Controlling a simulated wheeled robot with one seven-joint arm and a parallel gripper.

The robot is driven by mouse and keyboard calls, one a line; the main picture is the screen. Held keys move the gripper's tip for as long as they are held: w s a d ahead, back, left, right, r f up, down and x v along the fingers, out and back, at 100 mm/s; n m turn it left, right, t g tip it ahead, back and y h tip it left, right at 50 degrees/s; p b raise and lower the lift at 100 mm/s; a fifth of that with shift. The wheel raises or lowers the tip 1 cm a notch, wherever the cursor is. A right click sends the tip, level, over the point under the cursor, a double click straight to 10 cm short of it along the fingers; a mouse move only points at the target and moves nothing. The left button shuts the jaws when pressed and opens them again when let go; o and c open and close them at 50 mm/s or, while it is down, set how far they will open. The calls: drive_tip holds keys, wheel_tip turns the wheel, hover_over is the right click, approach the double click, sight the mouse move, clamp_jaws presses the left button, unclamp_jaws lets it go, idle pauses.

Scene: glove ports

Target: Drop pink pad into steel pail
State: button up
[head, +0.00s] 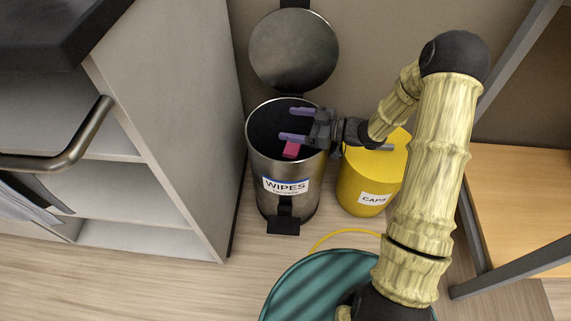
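The steel pail (253,165) stands on the floor with its round lid (293,50) raised against the wall. Its front label reads "WIPES". My gripper (290,124) is over the pail's mouth, reaching in from the right. Its two purple fingers are spread apart with a gap between them. The pink pad (291,150) shows just below the nearer finger, within the pail's opening. That finger hides part of it, and I cannot tell whether it touches the finger or how deep it is.
A yellow bin (360,188) labelled "CAPS" stands right of the pail, partly behind my arm. A grey cabinet (185,130) with open shelves is at the left. A wooden shelf on a metal frame (515,200) is at the right.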

drive_tip(key=p+v, duration=0.7)
drive_tip(key=v, duration=1)
drive_tip(key=shift+d+p, duration=0.25)
drive_tip(key=shift+p, duration=0.1)
